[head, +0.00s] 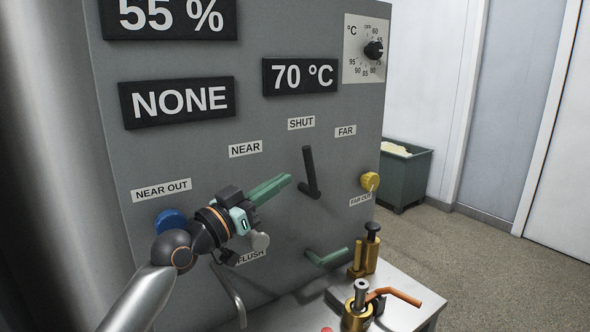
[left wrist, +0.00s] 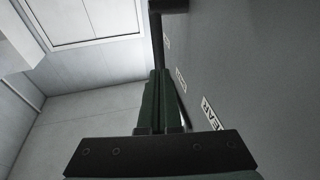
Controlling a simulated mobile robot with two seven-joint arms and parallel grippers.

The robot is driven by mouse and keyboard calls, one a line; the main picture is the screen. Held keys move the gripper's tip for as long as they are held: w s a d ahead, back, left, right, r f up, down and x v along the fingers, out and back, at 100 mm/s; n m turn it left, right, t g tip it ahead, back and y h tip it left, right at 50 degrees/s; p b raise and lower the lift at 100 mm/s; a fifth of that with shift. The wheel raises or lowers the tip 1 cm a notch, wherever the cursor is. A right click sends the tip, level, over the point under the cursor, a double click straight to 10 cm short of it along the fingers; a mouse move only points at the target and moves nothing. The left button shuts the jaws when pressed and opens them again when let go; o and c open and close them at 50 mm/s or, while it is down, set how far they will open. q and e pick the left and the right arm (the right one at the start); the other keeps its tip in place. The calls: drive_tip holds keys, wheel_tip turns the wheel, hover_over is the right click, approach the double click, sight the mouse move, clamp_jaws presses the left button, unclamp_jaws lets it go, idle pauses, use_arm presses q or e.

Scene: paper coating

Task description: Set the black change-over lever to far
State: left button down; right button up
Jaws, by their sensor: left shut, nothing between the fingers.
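The black change-over lever (head: 309,172) stands nearly upright on the grey panel, its top below the SHUT label (head: 301,123). The NEAR label (head: 245,149) is to its left and the FAR label (head: 345,131) to its right. My left gripper (head: 287,181) is shut and empty, its green fingertips just left of the lever; whether they touch it I cannot tell. In the left wrist view the shut fingers (left wrist: 161,82) point at the black lever (left wrist: 157,38). My right gripper is not in view.
A blue button (head: 171,220) is near my left wrist and a yellow knob (head: 370,181) is at the panel's right. A green handle (head: 326,257) and brass fittings with an orange lever (head: 394,295) sit below. The panel right of the black lever is clear.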

sight(306, 164)
use_arm(q)
drive_tip(key=shift+x, duration=2.4)
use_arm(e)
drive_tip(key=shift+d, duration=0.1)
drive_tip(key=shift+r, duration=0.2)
